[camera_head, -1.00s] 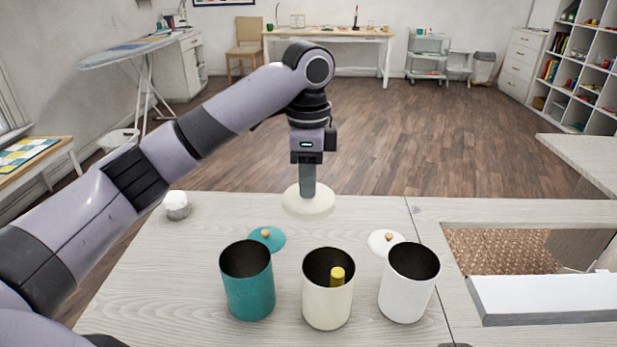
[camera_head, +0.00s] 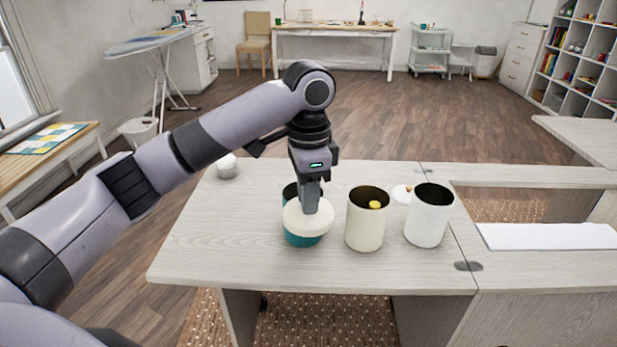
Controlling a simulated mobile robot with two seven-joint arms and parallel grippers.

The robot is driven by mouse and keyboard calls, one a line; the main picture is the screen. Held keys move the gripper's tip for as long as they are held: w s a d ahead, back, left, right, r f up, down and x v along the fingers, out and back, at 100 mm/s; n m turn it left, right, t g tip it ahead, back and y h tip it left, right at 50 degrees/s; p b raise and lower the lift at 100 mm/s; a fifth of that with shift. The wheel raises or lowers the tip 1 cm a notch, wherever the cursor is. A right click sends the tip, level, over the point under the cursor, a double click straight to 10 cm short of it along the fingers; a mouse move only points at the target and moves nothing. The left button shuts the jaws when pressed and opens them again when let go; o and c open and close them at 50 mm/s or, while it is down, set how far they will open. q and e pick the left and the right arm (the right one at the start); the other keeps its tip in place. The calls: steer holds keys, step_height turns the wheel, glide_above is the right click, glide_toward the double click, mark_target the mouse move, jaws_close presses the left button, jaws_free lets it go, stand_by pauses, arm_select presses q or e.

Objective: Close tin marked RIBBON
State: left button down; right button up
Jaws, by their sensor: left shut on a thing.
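My left gripper (camera_head: 311,199) is shut on a cream lid (camera_head: 306,221), holding it roughly level. The lid overlaps the teal tin (camera_head: 301,240) in the head view and hides much of its mouth; I cannot tell how high it is above it. The cream tin (camera_head: 366,230) stands open just to the right, with a yellow thing (camera_head: 375,205) inside. The white tin (camera_head: 428,222) stands open further right, with a white lid (camera_head: 401,195) lying behind it. No RIBBON marking is readable on any tin. The teal lid is hidden. My right gripper is not in view.
The tins stand on a pale wooden cabinet top (camera_head: 225,240), clear at left and in front. A small white and grey object (camera_head: 227,166) sits at its back left. To the right are an opening and a white panel (camera_head: 548,237).

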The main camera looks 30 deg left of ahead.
arm_select(q)
steer(key=s+d+f+n, duration=0.3)
steer(key=s+f+n, duration=0.4)
steer(key=s+n, duration=0.2)
steer(key=shift+f+n, duration=0.3)
steer(key=shift+f, duration=0.1)
